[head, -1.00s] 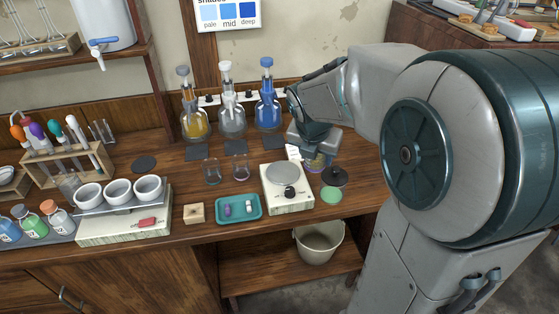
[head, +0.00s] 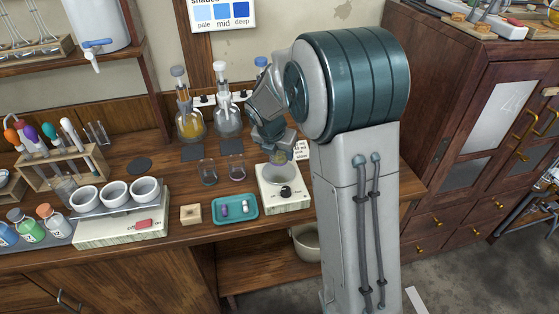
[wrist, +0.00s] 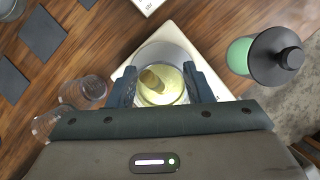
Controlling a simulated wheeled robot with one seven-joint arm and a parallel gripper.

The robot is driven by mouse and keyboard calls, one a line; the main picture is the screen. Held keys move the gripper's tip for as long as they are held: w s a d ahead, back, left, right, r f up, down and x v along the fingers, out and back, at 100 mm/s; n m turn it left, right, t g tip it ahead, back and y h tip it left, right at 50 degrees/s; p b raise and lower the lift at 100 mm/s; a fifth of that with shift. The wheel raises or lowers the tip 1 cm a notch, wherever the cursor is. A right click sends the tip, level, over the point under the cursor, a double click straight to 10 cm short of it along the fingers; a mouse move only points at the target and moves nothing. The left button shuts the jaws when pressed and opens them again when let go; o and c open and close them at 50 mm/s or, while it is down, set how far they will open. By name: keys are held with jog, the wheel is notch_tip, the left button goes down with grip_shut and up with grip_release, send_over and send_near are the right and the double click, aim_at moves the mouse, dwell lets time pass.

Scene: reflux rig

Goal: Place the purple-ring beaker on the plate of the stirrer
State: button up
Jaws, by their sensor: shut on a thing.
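The beaker (wrist: 165,97) is clear, with a pale yellow tint inside and a small brownish shape; I cannot make out its purple ring. My gripper (wrist: 160,88) is shut on it, a finger on either side. In the wrist view the beaker lies over the round grey plate (wrist: 163,51) of the white stirrer (wrist: 128,75). In the head view my gripper (head: 279,153) is right above the stirrer (head: 284,198), with the plate partly hidden below it. I cannot tell whether the beaker touches the plate.
A teal tray (head: 234,208) lies at front left. Flasks (head: 190,122) stand behind. My arm hides the right side.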

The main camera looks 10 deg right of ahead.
aim_at(280, 162)
jog(key=shift+f, duration=1.95)
jog(key=shift+f, duration=0.15)
jog(key=o, duration=1.1)
